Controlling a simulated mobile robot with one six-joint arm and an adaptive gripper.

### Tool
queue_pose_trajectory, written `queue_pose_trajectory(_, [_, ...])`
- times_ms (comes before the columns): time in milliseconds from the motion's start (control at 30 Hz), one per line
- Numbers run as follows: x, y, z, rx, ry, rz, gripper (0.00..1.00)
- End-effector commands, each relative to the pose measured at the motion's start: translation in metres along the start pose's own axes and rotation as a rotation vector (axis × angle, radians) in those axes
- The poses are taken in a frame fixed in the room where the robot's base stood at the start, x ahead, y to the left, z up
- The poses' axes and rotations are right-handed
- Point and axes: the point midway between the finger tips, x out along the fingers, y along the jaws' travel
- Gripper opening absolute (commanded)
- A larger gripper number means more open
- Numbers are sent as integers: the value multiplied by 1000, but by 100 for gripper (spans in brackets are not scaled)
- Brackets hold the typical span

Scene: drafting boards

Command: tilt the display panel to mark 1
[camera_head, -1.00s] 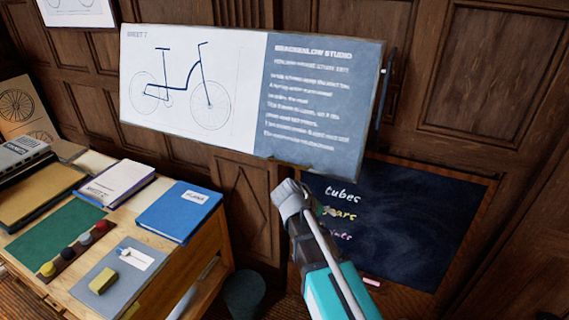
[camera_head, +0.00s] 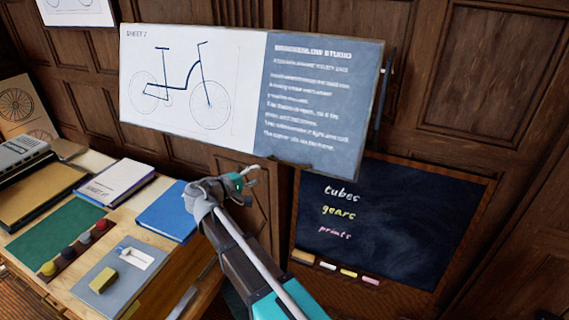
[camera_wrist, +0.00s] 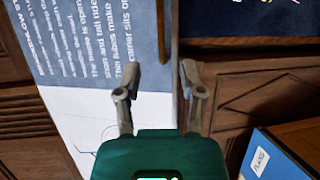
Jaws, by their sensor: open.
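The display panel (camera_head: 200,132) is a wide board with a bicycle drawing on its white left half and white text on its blue-grey right half. It hangs in front of the wood wall, tilted. A dark upright bar (camera_head: 384,92) shows at its right edge; I cannot make out a mark 1.
A chalkboard (camera_head: 385,225) with chalks on its ledge stands at lower right. A wooden desk (camera_head: 185,262) at left holds a blue book (camera_head: 165,213), a notebook (camera_head: 115,183), a green mat (camera_head: 55,238) and other items. Wall space right of the panel is clear.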

Motion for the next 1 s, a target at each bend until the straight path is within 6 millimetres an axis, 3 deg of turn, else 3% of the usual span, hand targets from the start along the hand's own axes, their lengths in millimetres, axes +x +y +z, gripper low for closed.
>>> queue_pose_trajectory(467, [10,-1,0,1,-1,-2,51])
queue_pose_trajectory(1000, [82,-2,0,1,-2,-2,51])
